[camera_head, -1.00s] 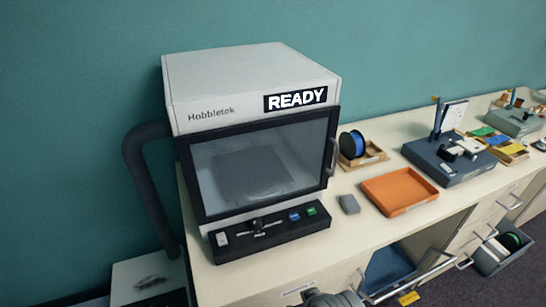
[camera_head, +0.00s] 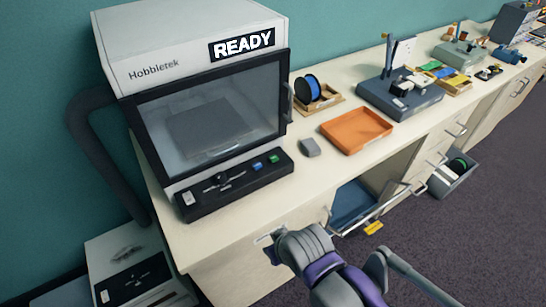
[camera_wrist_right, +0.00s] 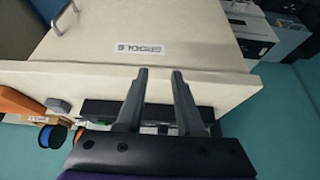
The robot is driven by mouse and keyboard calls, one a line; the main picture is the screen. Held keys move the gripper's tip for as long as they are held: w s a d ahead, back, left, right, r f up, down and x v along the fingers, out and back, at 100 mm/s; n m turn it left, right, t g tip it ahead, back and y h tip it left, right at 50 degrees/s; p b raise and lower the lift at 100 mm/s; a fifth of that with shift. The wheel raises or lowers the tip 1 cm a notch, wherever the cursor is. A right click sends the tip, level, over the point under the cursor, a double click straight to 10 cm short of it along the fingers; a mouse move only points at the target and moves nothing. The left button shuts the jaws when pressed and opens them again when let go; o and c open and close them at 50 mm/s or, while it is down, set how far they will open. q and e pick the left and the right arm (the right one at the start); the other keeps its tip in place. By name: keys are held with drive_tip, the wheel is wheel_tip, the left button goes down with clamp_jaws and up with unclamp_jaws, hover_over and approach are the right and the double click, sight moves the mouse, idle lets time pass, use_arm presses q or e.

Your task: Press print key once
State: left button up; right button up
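The Hobbletek printer (camera_head: 155,62) stands on the bench, with READY on its display (camera_head: 241,44) and its clear door shut. Its black control panel (camera_head: 237,183) carries a blue key (camera_head: 257,167) and a green key (camera_head: 273,159). The key markings are too small to read. My right arm comes in at the bottom of the head view, in front of the bench and below the panel; its fingers are not clear there. In the right wrist view my right gripper (camera_wrist_right: 160,72) is open and empty, with a dark strip of panel behind the fingers. My left gripper is not in view.
An orange tray (camera_head: 356,129), a grey block (camera_head: 310,148) and a blue spool (camera_head: 308,87) stand right of the printer. An open drawer (camera_head: 353,205) juts out from the bench front. A drawer label (camera_wrist_right: 140,48) shows in the wrist view. The bench front edge lies near my right arm.

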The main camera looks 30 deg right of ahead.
clamp_jaws()
idle(1.4)
